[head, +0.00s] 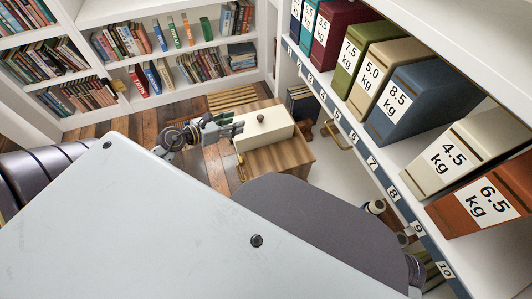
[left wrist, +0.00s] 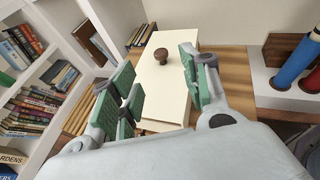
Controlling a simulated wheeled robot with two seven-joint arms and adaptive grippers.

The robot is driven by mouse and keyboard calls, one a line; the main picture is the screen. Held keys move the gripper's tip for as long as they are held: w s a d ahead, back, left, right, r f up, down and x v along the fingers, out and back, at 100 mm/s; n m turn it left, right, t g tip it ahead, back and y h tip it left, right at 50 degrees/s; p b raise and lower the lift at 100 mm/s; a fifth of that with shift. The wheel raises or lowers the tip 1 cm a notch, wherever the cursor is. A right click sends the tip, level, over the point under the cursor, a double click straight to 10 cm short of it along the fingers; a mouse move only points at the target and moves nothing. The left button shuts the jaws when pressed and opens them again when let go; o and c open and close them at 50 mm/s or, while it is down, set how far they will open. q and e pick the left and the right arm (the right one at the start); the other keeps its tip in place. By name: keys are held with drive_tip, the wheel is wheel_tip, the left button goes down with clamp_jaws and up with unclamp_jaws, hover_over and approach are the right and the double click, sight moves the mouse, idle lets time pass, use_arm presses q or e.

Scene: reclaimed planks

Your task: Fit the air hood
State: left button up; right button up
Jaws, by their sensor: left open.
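A long cream box (head: 265,125) with a dark round knob (head: 260,118) on top, likely the air hood, lies on a brown wooden stand (head: 278,157) in the head view. In the left wrist view the cream box (left wrist: 165,95) also shows, with its knob (left wrist: 161,56) towards the far part. My left gripper (head: 232,127) is open and empty at the left end of the box. In the left wrist view its green-padded fingers (left wrist: 160,88) are spread, with the box beyond and between them. I cannot tell whether they touch it. My right gripper is not in view.
A shelf (head: 400,165) with numbered slots and weight-labelled binders (head: 400,100) runs along the right. White bookcases (head: 165,50) full of books stand at the back and left. Plank floor (head: 150,120) shows between.

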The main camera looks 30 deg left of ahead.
use_arm(q)
wheel_tip(320, 180, up, 6)
drive_tip(key=w+d+n+t+y, duration=0.25)
drive_tip(key=n+t, duration=0.25)
drive_tip(key=n, duration=0.4)
drive_tip(key=f+n+g+y, duration=0.1)
drive_tip(key=f+n+y, duration=0.1)
drive_tip(key=n, duration=0.4)
drive_tip(key=s+f+n+g+y, duration=0.1)
drive_tip(key=f+n+y, duration=0.1)
drive_tip(key=n, duration=0.5)
drive_tip(key=f+n+g+y, duration=0.1)
drive_tip(key=f+n+y, duration=0.1)
drive_tip(key=n, duration=0.4)
drive_tip(key=shift+s+f+g, duration=0.15)
drive_tip(key=shift+f+g, duration=0.05)
drive_tip(key=shift+g, duration=0.2)
drive_tip(key=s+d+f+n+g+h, duration=0.3)
drive_tip(key=s+d+f, duration=0.3)
drive_tip(key=d, duration=0.4)
drive_tip(key=s+d+f+n+g+h, duration=0.3)
drive_tip(key=s+d+f+n+g, duration=0.3)
drive_tip(key=d, duration=0.4)
drive_tip(key=shift+s+d+g+h, duration=0.25)
drive_tip(key=shift+s+g+h, duration=0.1)
drive_tip(key=shift+s, duration=0.25)
drive_tip(key=shift+a+p, duration=0.15)
drive_tip(key=shift+p, duration=0.25)
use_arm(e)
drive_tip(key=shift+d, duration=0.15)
